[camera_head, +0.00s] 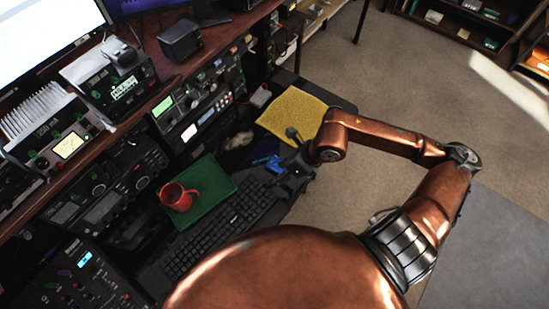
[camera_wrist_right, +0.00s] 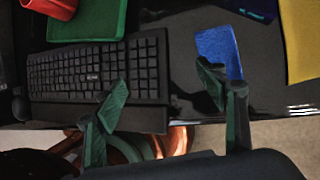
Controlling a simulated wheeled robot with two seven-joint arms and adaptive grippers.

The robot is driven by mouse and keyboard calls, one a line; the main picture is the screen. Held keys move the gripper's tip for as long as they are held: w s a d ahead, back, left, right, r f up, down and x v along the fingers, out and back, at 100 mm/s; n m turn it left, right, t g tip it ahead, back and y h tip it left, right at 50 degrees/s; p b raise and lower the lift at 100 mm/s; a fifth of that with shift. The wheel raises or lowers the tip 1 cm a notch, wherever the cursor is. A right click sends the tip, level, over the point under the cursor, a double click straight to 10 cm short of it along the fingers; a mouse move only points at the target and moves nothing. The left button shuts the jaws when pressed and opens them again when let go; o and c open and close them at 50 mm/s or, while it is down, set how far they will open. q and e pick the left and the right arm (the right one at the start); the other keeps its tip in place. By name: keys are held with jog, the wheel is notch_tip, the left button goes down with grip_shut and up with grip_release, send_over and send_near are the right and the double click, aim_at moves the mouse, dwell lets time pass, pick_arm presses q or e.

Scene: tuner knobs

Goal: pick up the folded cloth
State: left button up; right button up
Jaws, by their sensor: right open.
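A small blue cloth (camera_head: 266,161) that looks folded lies on the dark desk between the keyboard and the yellow sheet. It also shows in the right wrist view (camera_wrist_right: 219,50), upper right of centre. My right gripper (camera_head: 283,167) is close to the blue cloth, at its right side in the head view. In the right wrist view my right gripper (camera_wrist_right: 162,84) has its fingers spread with nothing between them. The right finger overlaps the cloth's lower left edge; I cannot tell whether it touches. My left gripper is not in view.
A black keyboard (camera_head: 222,226) lies beside the cloth. A red mug (camera_head: 177,197) stands on a green mat (camera_head: 211,184). A yellow textured sheet (camera_head: 290,110) lies at the desk's far end. Radio equipment (camera_head: 193,107) lines the left; open floor (camera_head: 400,90) is at right.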

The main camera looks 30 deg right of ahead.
jog(key=d+h, duration=0.1)
jog(key=d, duration=0.1)
jog(key=w+d, duration=0.1)
jog(key=d+f+h, duration=0.1)
jog(key=d, duration=0.1)
jog(key=shift+w+d+h, duration=0.3)
jog(key=shift+w, duration=0.05)
jog(key=shift+w+d+f+b, duration=0.15)
jog(key=shift+w+f, duration=0.15)
jog(key=shift+f, duration=0.25)
jog(key=shift+w+d+f+b, duration=0.15)
jog(key=shift+w+f, duration=0.1)
jog(key=shift+f, duration=0.3)
jog(key=shift+w+a+f, duration=0.2)
jog(key=shift+w+f, duration=0.05)
jog(key=shift+f, duration=0.35)
jog(key=b+x, duration=0.1)
jog(key=x, duration=0.2)
jog(key=shift+w+d+f, duration=0.15)
jog(key=shift+w+f, duration=0.05)
jog(key=shift+f, duration=0.05)
jog(key=shift+w+f, duration=0.1)
jog(key=shift+f, duration=0.15)
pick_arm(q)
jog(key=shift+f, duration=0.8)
pick_arm(e)
jog(key=shift+c, duration=0.4)
